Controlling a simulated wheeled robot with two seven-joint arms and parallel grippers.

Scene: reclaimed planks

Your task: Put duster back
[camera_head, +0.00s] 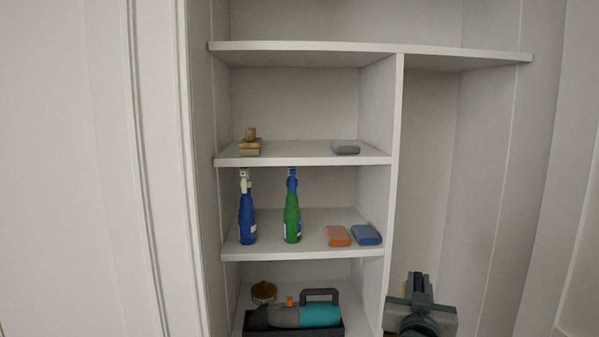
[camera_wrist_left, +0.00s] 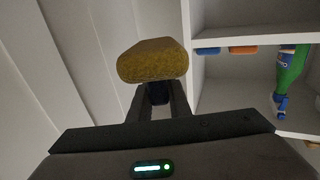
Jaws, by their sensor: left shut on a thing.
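The duster (camera_wrist_left: 153,62) shows in the left wrist view as a yellow-brown fuzzy head with a dark blue part below it, between my gripper fingers. My left gripper (camera_wrist_left: 157,103) is shut on that dark blue part, with the head beyond the fingertips. In the head view, my left gripper (camera_head: 420,287) is low at the right, in front of the tall right compartment of the cabinet (camera_head: 398,150). I cannot make out the duster clearly there. My right gripper is in neither view.
Left shelves hold a wooden brush (camera_head: 250,148), grey block (camera_head: 345,147), blue bottle (camera_head: 247,215), green bottle (camera_head: 292,215), orange sponge (camera_head: 337,236) and blue sponge (camera_head: 366,235). Below are a brown jar (camera_head: 264,292) and grey-teal tool (camera_head: 320,315). The tall compartment's visible upper part is empty.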

